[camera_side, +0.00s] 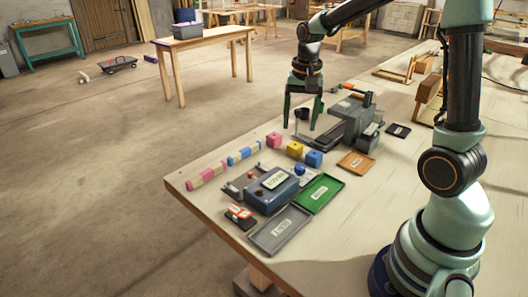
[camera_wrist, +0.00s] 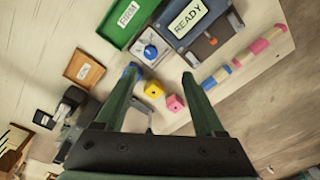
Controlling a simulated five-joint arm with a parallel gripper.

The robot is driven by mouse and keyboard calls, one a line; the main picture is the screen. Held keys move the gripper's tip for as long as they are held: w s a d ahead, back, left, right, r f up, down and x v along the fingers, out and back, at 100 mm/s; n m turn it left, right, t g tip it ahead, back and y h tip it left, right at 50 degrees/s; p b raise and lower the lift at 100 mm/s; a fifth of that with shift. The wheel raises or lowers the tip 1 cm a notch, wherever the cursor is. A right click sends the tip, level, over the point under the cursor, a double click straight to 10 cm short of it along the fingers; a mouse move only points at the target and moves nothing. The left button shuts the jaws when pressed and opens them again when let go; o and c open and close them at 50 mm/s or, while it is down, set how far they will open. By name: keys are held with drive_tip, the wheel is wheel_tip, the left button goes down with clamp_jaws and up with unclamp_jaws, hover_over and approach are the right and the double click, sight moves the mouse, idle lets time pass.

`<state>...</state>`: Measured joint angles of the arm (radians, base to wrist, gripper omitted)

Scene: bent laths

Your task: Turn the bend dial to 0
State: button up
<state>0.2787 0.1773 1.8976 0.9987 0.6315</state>
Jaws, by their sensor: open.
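A small blue knob (camera_side: 299,170) sits on a pale plate beside a dark blue box (camera_side: 284,195) with a white label. I cannot tell for sure that this knob is the bend dial, and its setting is too small to read. In the wrist view the knob (camera_wrist: 150,52) lies beyond my fingertips, and the box label (camera_wrist: 188,19) reads READY. My gripper (camera_side: 301,122) points down, open and empty, above the table behind the coloured cubes. In the wrist view its two fingers (camera_wrist: 161,76) stand apart, with the yellow cube (camera_wrist: 154,89) showing between them.
Pink (camera_side: 274,140) and blue (camera_side: 314,158) cubes stand near the yellow one. Striped laths (camera_side: 208,175) lie along the left edge. A green tray (camera_side: 319,193), grey tray (camera_side: 279,231) and orange tray (camera_side: 356,163) lie around. A grey machine (camera_side: 352,122) stands right of my gripper.

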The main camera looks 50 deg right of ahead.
sight(300, 166)
drive_tip(key=d+f, duration=0.1)
drive_tip(key=f, duration=0.4)
drive_tip(key=d+f+m, duration=0.1)
drive_tip(key=f, duration=0.4)
drive_tip(key=d+f+m+g, duration=0.1)
drive_tip(key=f, duration=0.5)
drive_tip(key=shift+w, duration=0.35)
drive_tip(key=shift+r, duration=0.1)
clamp_jaws()
